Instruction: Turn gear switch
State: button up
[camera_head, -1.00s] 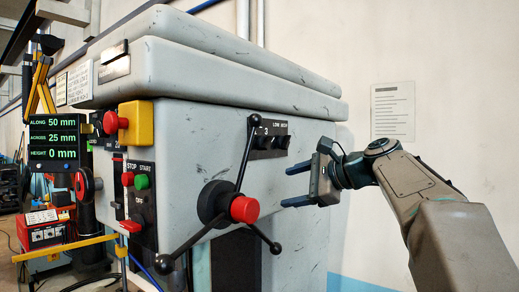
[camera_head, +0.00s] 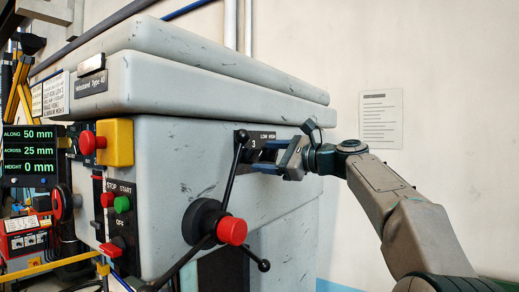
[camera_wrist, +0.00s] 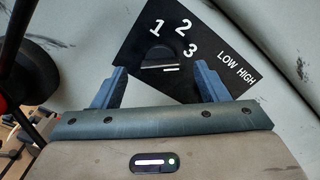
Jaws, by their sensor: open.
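The gear switch panel (camera_head: 270,136) is a black plate on the front of the grey machine, marked 3 and LOW HIGH in the head view. The wrist view shows the panel (camera_wrist: 187,28) tilted, with the numbers 1, 2, 3 and LOW HIGH. A dark round gear knob (camera_wrist: 158,58) with a white line shows below the numbers. My gripper (camera_head: 256,156) is open at the panel. In the wrist view its blue fingers (camera_wrist: 160,72) are spread on either side of the knob, with a gap on each side; I cannot tell how deep they reach.
A three-armed lever handle with a red hub (camera_head: 231,230) stands out left of my gripper; its upper arm rises close to the panel. Start and stop buttons (camera_head: 122,204) and a red emergency button (camera_head: 90,142) are farther left.

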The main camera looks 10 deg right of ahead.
aim_at(253, 156)
jog(key=shift+p+x, duration=0.35)
jog(key=shift+x, duration=1.1)
jog(key=c, duration=1)
